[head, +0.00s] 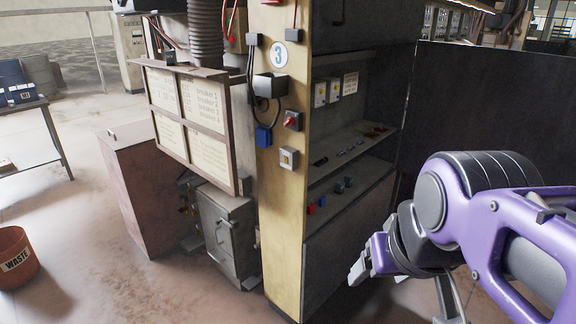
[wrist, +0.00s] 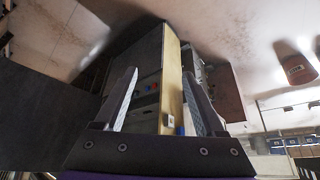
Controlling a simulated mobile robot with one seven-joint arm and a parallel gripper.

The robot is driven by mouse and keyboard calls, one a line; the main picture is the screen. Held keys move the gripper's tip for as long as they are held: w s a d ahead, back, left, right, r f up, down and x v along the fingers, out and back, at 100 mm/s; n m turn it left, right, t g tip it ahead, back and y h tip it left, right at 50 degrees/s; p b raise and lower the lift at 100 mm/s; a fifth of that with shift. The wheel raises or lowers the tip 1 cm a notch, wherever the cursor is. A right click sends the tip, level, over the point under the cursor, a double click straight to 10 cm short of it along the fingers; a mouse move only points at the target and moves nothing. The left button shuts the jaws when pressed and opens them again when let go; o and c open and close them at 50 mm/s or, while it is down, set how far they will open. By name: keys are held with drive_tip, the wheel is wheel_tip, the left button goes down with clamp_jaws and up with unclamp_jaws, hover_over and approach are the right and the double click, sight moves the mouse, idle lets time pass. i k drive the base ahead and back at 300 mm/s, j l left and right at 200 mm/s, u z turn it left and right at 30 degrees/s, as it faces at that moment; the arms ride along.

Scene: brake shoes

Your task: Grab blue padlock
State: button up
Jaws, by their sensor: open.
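The yellow post (head: 281,230) edges the dark cabinet and carries switch boxes. A framed notice board (head: 190,118) and a grey metal box (head: 226,230) stand left of it. A dark panel (head: 480,105) stands behind my arm. A waste bin (head: 14,263) is far left; floor between is clear.

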sight(322, 200)
drive_tip(key=i+z, duration=0.15)
drive_tip(key=z, duration=0.3)
drive_tip(key=i+z, duration=0.1)
drive_tip(key=z, duration=0.3)
drive_tip(key=i+j+z, duration=0.45)
drive_tip(key=i+j, duration=0.15)
drive_tip(key=i, duration=0.15)
